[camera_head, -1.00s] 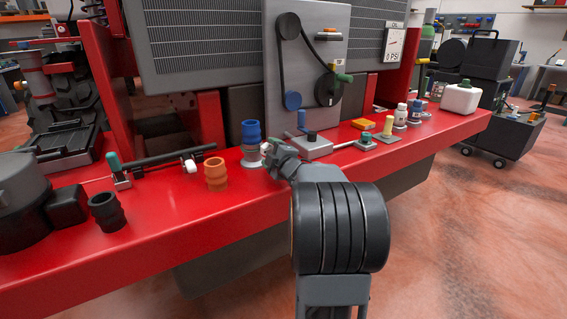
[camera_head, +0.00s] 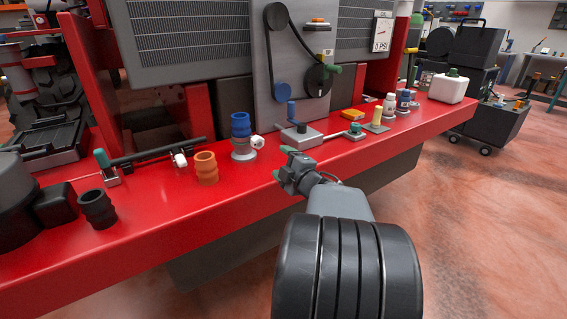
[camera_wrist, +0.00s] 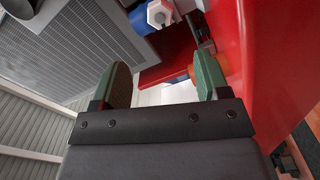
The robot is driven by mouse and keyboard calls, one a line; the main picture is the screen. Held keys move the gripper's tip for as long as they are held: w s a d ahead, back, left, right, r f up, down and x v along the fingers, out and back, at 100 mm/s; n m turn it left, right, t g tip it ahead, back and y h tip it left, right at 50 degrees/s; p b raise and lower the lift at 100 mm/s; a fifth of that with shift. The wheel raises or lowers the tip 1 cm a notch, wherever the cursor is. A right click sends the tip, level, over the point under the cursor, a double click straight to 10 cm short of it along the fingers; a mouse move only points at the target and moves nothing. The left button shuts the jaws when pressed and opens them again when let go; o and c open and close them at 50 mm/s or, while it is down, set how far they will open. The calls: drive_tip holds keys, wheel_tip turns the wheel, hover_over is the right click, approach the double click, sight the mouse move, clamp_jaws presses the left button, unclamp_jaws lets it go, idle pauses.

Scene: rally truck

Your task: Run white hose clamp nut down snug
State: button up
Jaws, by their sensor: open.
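The white hose clamp nut (camera_head: 257,142) sits on the right side of the blue hose (camera_head: 240,125), which stands upright on a grey base on the red ledge. In the wrist view the nut (camera_wrist: 160,13) is a white hexagon near the top edge, in front of the blue hose (camera_wrist: 138,18). My gripper (camera_head: 283,163), with green finger pads, is open and empty to the right of the nut and nearer the camera, apart from it. In the wrist view my gripper (camera_wrist: 163,80) shows both fingers spread wide with the nut beyond them.
An orange hose (camera_head: 206,168) and a black hose (camera_head: 97,209) stand left on the red ledge (camera_head: 165,215). Another white knob (camera_head: 180,160) sits by a black rod. A grey block with a blue handle (camera_head: 291,112) stands right of the nut. The ledge's front strip is clear.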

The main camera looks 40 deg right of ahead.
sight(260, 145)
drive_tip(key=w+n+b, duration=0.4)
drive_tip(key=n, duration=0.4)
drive_tip(key=w+d+n+b, duration=0.1)
drive_tip(key=w+n+b, duration=0.3)
drive_tip(key=n, duration=0.4)
drive_tip(key=w+n+b, duration=0.3)
drive_tip(key=w+n, duration=0.3)
drive_tip(key=n, duration=0.1)
drive_tip(key=shift+w+d+n+b, duration=0.1)
drive_tip(key=shift+d+n+b, duration=0.25)
drive_tip(key=shift+n+b, duration=0.05)
